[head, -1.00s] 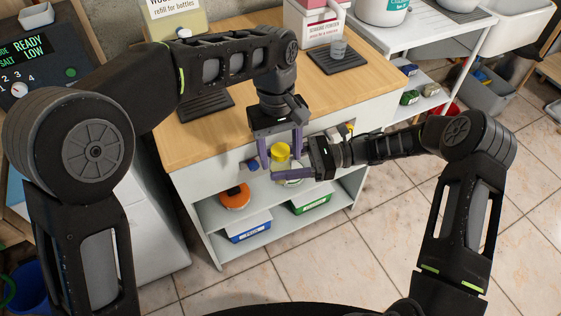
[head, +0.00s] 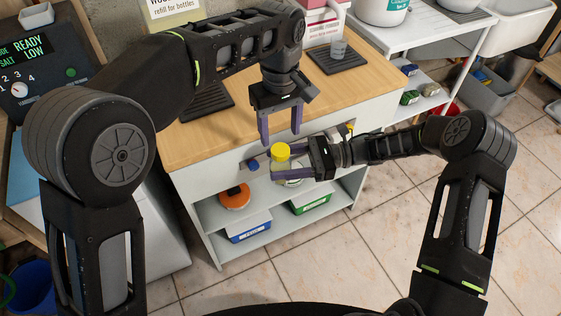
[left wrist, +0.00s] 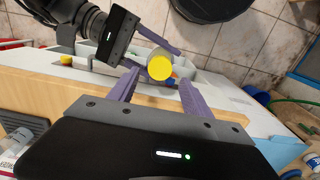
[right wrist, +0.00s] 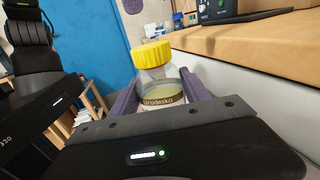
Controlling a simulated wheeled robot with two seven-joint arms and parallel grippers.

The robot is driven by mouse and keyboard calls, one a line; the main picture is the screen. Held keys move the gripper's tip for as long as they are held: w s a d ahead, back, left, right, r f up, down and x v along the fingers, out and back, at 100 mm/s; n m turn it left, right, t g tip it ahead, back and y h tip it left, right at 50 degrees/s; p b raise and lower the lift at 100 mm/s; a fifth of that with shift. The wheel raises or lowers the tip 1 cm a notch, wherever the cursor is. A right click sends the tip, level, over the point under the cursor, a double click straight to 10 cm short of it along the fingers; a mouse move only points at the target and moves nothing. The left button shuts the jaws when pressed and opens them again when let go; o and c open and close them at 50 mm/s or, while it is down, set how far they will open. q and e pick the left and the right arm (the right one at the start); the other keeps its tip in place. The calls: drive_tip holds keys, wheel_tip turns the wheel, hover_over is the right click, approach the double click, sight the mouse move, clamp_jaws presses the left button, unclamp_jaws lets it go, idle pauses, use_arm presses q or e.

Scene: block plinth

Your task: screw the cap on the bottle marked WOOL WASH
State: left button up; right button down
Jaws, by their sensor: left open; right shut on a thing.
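A clear bottle (right wrist: 158,76) with a ridged yellow cap (head: 281,152) stands upright in front of the wooden counter. My right gripper (head: 276,169) is shut on the bottle's body below the cap. In the right wrist view the cap (right wrist: 150,54) sits on top of the bottle, level as far as I can tell. The label shows only partly; I cannot read WOOL WASH on it. My left gripper (head: 281,137) is open and empty, pointing down just above the cap. In the left wrist view the cap (left wrist: 160,68) shows between its fingers, apart from them.
Shelves below hold an orange-red round thing (head: 234,196) and boxes (head: 249,228). Tiled floor in front is clear.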

sight(280, 149)
use_arm(q)
wheel_tip(280, 149, down, 6)
drive_tip(key=shift+r, duration=0.15)
idle(0.3)
clamp_jaws()
idle(0.4)
